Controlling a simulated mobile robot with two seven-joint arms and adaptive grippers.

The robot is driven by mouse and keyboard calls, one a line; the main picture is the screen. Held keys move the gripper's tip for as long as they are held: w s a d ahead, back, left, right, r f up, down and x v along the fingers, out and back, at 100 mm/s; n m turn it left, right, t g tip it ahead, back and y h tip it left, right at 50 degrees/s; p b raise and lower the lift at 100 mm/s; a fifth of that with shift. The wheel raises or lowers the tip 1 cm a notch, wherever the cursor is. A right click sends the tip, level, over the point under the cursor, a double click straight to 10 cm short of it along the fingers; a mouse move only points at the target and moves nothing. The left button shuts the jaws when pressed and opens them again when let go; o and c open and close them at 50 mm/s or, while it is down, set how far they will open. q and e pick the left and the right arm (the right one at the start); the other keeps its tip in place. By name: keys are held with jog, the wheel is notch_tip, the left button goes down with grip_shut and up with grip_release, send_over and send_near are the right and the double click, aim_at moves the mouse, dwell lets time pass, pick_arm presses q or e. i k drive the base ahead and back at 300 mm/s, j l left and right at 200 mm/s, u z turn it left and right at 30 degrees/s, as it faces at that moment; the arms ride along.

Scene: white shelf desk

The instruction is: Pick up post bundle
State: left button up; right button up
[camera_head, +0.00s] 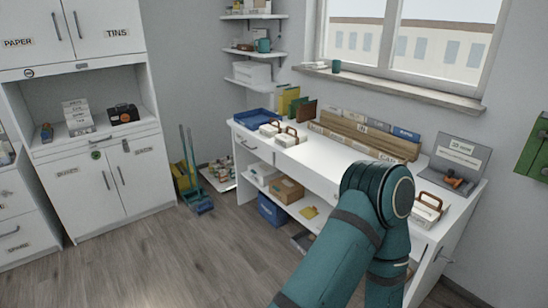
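Two white bundles with brown handles or straps, a left one (269,129) and a right one (288,138), lie side by side on the left part of the white desk (322,151). A third similar bundle (427,211) lies on the desk's right part, just right of my arm. These look like post bundles, but I cannot tell which one the task names. One teal arm of mine rises from the bottom, bends over the desk and hides part of its top and front. Neither gripper shows.
A blue tray (257,117) sits at the desk's left end. A sorting rack (360,135) runs along its back, and a grey sign board (458,157) stands at the right. The wooden floor (175,262) at left is clear.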

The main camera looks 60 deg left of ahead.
aim_at(288, 139)
jog(key=u, duration=1.75)
